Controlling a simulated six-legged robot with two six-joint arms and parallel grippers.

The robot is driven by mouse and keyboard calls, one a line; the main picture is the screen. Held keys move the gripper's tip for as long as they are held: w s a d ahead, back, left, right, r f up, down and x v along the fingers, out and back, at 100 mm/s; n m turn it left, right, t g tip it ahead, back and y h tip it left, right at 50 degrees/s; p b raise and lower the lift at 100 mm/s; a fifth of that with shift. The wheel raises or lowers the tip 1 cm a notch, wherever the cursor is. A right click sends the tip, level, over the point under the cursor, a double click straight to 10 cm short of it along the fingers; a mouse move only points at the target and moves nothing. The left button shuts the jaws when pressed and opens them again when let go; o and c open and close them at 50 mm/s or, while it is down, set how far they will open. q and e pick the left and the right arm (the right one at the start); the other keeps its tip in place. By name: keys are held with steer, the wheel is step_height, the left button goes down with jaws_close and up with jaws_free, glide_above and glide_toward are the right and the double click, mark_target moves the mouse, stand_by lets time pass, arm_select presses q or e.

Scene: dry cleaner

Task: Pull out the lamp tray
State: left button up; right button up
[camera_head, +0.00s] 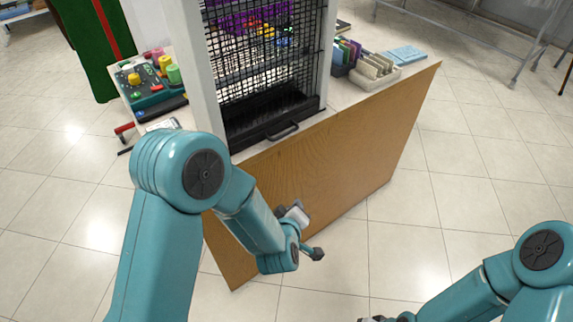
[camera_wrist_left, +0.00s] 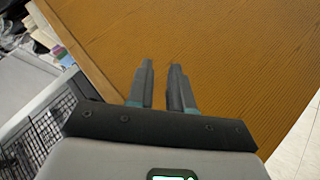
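The lamp tray (camera_head: 250,134) is the black tray at the foot of the black mesh cage, with a black bar handle (camera_head: 282,131) on its front. It sits in the cage, above the counter's wooden front panel. My left gripper (camera_wrist_left: 160,85) is open and empty in the left wrist view, with a narrow gap between its fingers and the wood behind them. In the head view the left arm's end is in front of the panel, below and apart from the handle; the wrist partly hides the gripper. Only a sliver of my right gripper (camera_head: 374,319) shows at the bottom edge.
The mesh cage (camera_head: 265,60) stands between white posts on the counter. A control panel (camera_head: 150,82) with coloured buttons is to its left. A card rack (camera_head: 374,70) and blue papers (camera_head: 406,54) are to its right. The tiled floor (camera_head: 470,200) to the right is clear.

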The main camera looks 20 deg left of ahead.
mark_target(288, 139)
arm_select(q)
step_height(288, 139, up, 8)
steer(key=d+n+t+y+b, duration=0.2)
steer(key=n+t+y+b, duration=0.4)
steer(key=n+y+b, duration=0.45)
steer(key=shift+n+h, duration=0.85)
steer(key=b+x, duration=0.2)
steer(key=x, duration=1.4)
steer(key=shift+w+r+b, duration=0.1)
steer(key=shift+r+b, duration=0.05)
steer(key=shift+b, duration=0.15)
arm_select(e)
step_height(288, 139, down, 16)
steer(key=shift+f, duration=0.15)
arm_select(q)
jaws_close()
